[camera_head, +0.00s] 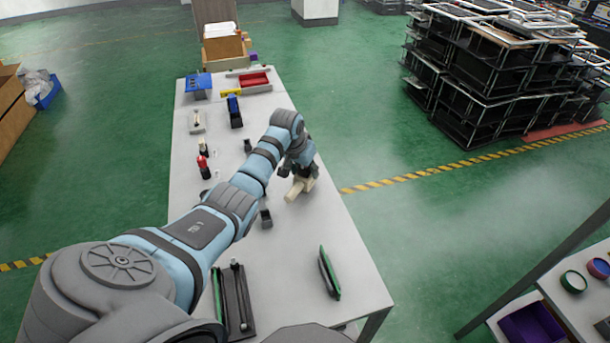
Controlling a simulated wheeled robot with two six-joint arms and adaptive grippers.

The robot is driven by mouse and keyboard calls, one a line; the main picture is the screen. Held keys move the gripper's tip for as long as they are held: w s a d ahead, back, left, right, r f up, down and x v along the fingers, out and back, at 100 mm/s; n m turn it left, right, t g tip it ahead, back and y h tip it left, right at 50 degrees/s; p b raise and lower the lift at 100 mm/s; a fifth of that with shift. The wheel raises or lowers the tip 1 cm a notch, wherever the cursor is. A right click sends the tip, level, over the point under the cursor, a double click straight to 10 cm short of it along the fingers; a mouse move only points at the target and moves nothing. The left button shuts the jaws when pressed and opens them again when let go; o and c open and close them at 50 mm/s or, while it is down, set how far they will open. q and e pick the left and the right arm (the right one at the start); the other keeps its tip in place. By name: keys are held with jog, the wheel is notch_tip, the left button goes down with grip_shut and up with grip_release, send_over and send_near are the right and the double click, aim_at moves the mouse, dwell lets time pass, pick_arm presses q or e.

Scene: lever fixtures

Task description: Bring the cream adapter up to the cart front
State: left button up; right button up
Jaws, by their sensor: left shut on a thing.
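A cream adapter (294,192) is at the right edge of the long grey table (315,228), about halfway along it. My left gripper (300,176) comes down on it from above and is shut on it. The gripper's fingers and the adapter's upper part overlap, so the exact grip is partly hidden. I cannot tell whether the adapter touches the table top. My right gripper is not in view. I cannot make out which thing is the cart front.
A green-edged board (329,272) and a dark rail fixture (238,300) lie on the near table. Red-and-black (203,166) and blue (234,112) items stand farther back. A blue bin (198,84) and red tray (254,80) are at the far end. Black racks (490,85) stand right.

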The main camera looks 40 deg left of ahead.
aim_at(298, 183)
pick_arm(q)
jog(key=shift+f, duration=1)
jog(key=shift+f, duration=0.1)
jog(key=o, duration=1.2)
jog(key=p+v, duration=0.3)
jog(key=v, duration=0.9)
